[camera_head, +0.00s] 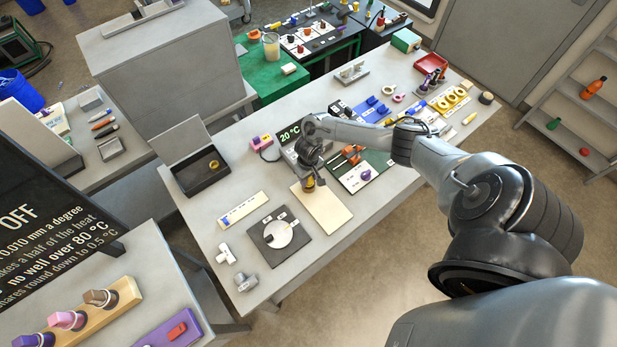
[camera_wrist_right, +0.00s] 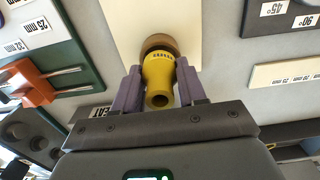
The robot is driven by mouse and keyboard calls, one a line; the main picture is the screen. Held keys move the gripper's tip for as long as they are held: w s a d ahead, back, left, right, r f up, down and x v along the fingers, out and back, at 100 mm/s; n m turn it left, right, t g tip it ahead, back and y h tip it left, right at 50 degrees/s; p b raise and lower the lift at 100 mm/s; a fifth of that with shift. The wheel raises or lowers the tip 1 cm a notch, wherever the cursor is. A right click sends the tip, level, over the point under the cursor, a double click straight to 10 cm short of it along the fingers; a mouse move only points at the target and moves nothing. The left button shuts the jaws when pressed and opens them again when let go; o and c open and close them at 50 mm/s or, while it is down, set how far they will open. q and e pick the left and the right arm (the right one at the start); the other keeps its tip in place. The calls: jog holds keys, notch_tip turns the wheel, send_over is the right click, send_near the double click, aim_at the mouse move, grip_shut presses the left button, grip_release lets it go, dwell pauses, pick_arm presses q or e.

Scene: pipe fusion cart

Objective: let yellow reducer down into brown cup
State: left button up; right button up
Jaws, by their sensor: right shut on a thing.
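My right gripper (camera_head: 309,176) is above the cream board (camera_head: 322,213) on the table. In the right wrist view its purple-padded fingers (camera_wrist_right: 159,88) are shut on the yellow reducer (camera_wrist_right: 159,76), one on each side. The reducer's open end faces the camera. Its far end lines up with the brown cup (camera_wrist_right: 157,41), which shows as a brown round edge over the cream board. I cannot tell whether that end is inside the cup or just above it. In the head view the gripper hides most of both. My left gripper is not in view.
A dark plate with a white dial (camera_head: 279,236) lies left of the cream board. A green mat with orange tools (camera_head: 352,154) lies to its right. A black open box (camera_head: 200,172) stands farther left.

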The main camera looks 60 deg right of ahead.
jog(key=shift+f, duration=0.35)
jog(key=shift+f+b, duration=0.4)
jog(key=shift+b, duration=0.05)
jog(key=o, duration=1.1)
jog(key=shift+r, duration=0.1)
